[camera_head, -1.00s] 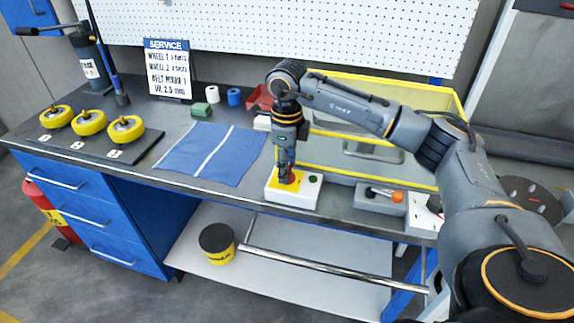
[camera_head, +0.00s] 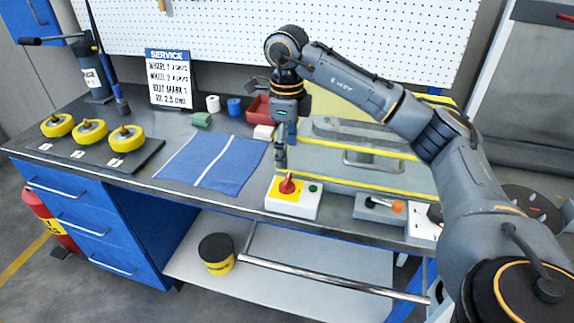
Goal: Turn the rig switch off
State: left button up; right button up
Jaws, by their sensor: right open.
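The rig switch is a red rotary knob (camera_head: 287,184) on a yellow plate, on top of a white box (camera_head: 308,203) at the front edge of the bench. A green button (camera_head: 313,188) sits to the right of the knob on the same box. My right gripper (camera_head: 281,163) points down above and just behind the knob, apart from it. It is open and holds nothing. My left gripper is not in view.
A yellow-edged rig tray (camera_head: 400,187) lies behind and right of the box. A grey unit with an orange-knobbed lever (camera_head: 397,206) stands to the right. A blue cloth (camera_head: 212,160) and yellow wheels (camera_head: 126,138) lie left. A red bin (camera_head: 258,109) stands behind.

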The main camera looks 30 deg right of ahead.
notch_tip(320, 180, up, 4)
jog(key=shift+f, duration=0.1)
dwell(0.5)
